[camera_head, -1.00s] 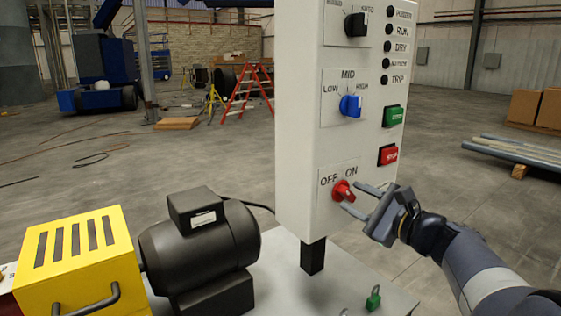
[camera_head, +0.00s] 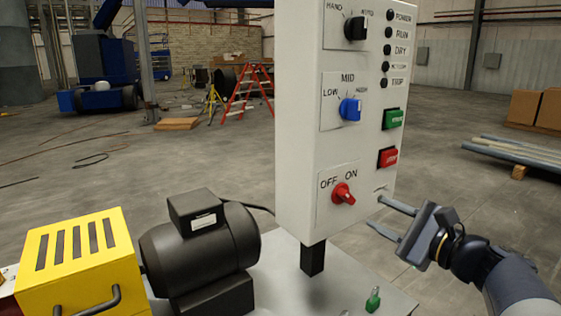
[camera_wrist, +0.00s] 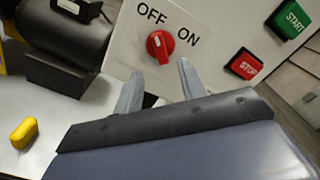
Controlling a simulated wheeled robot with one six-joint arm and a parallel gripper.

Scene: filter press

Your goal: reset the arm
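My gripper (camera_head: 377,212) is open and empty, off the lower right of the white control box (camera_head: 300,130). Its two fingers are spread, and a gap shows between them and the box. The red OFF/ON knob (camera_head: 343,194) is on the lower front of the box, left of my fingertips and apart from them. In the wrist view the knob (camera_wrist: 160,46) shows above and between the two fingertips (camera_wrist: 160,68), with a pale mark at its upper left.
The green start button (camera_head: 394,118), red stop button (camera_head: 388,157) and blue speed knob (camera_head: 350,109) are higher on the box. A green padlock-like piece (camera_head: 373,300) is on the base plate below. A black motor (camera_head: 200,245) and yellow guard (camera_head: 75,265) stand left.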

